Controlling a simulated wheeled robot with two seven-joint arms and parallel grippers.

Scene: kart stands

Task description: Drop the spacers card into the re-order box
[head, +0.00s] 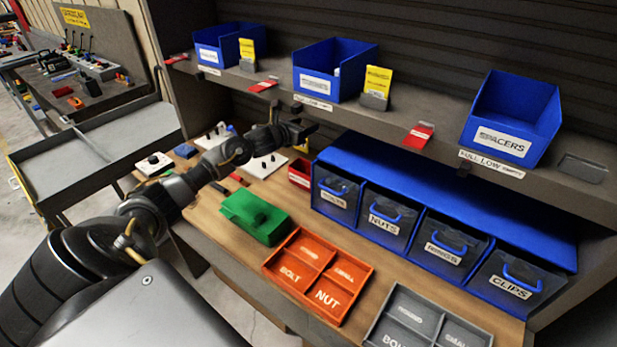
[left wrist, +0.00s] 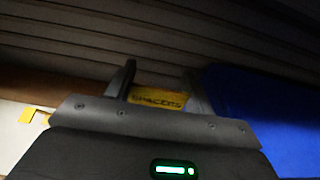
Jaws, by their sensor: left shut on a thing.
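My left gripper (head: 310,128) is shut on the yellow spacers card (left wrist: 158,99); the word SPACERS reads between the fingers in the left wrist view. In the head view the gripper is above the back of the bench, under the shelf, and the card is mostly hidden. A small red box (head: 299,173) with a white label stands on the bench, below the gripper and left of the drawers; its label is too small to read, so I cannot be sure it is the re-order box. The blue SPACERS bin (head: 515,112) stands on the shelf at right. My right gripper is not in view.
The shelf edge (head: 390,122) runs close above the gripper. Blue-framed drawers (head: 440,190) stand right of the red box. A green box (head: 254,217), an orange tray (head: 318,272) and a grey tray (head: 428,318) lie in front. An empty card holder (head: 582,168) sits beside the SPACERS bin.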

